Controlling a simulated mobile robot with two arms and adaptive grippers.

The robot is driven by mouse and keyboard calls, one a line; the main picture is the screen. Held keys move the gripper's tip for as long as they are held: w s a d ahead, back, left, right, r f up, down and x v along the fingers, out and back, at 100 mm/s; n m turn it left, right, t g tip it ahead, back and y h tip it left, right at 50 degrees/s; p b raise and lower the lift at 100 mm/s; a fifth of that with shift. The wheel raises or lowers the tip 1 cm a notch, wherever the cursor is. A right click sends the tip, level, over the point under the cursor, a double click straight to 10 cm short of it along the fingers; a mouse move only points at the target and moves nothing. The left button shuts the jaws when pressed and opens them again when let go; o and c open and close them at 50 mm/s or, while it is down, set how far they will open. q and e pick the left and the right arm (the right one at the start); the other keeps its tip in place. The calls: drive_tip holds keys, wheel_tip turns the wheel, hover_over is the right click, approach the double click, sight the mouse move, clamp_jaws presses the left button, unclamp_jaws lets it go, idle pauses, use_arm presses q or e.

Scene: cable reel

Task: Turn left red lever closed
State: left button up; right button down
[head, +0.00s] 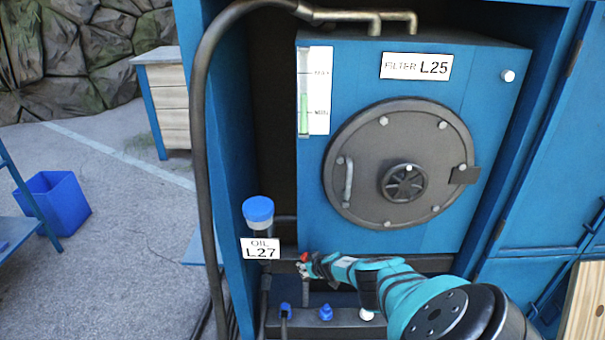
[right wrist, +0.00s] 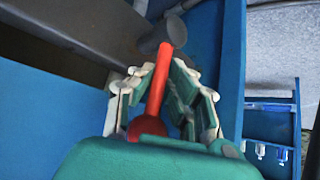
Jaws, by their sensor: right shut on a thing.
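The red lever (right wrist: 158,82) shows in the right wrist view, running from a red ball-shaped end near my gripper body up to a dark round fitting (right wrist: 159,36). My right gripper (right wrist: 164,68) has its fingers on both sides of the lever and is shut on it. In the head view my right gripper (head: 303,268) reaches in from the lower right, below the filter box. Only a small red bit of the lever (head: 304,257) shows there. My left gripper is not in view.
The blue filter box (head: 480,110) with its round grey hatch (head: 370,130) stands above my arm. A blue-capped oil filler (head: 258,210) and the OIL L27 label (head: 260,248) are left of the gripper. A black hose (head: 200,150) hangs along the cabinet's left side.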

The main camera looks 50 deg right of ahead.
drive_tip(key=shift+s+f, duration=0.15)
drive_tip(key=shift+f, duration=0.05)
drive_tip(key=c, duration=1.3)
unclamp_jaws()
drive_tip(key=shift+d+r, duration=0.15)
drive_tip(key=shift+r, duration=0.45)
drive_tip(key=v, duration=1.1)
drive_tip(key=shift+s+a+f, duration=0.1)
drive_tip(key=shift+s+a, duration=0.2)
drive_tip(key=s+a+f+n+g, duration=0.15)
drive_tip(key=s+a+f, duration=0.25)
drive_tip(key=a+f, duration=0.45)
drive_tip(key=s+a+f+n+g, duration=0.15)
drive_tip(key=s+a+f, duration=0.35)
drive_tip(key=f, duration=0.7)
drive_tip(key=s+a+f+n+g, duration=0.1)
drive_tip(key=s+a+f, duration=0.3)
drive_tip(key=s, duration=0.5)
drive_tip(key=s+a+f+g+y, duration=0.1)
drive_tip(key=s+a+f, duration=0.3)
drive_tip(key=s+a, duration=0.5)
drive_tip(key=s+a+f+n+g+y, duration=0.1)
drive_tip(key=s+a+f, duration=0.3)
drive_tip(key=s, duration=0.7)
drive_tip(key=shift+a+f+n+g, duration=0.15)
drive_tip(key=shift+a+g, duration=0.25)
drive_tip(key=shift+a, duration=0.25)
drive_tip(key=shift+a+f+n+g, duration=0.15)
drive_tip(key=shift+a+g, duration=0.25)
drive_tip(key=shift+a, duration=0.2)
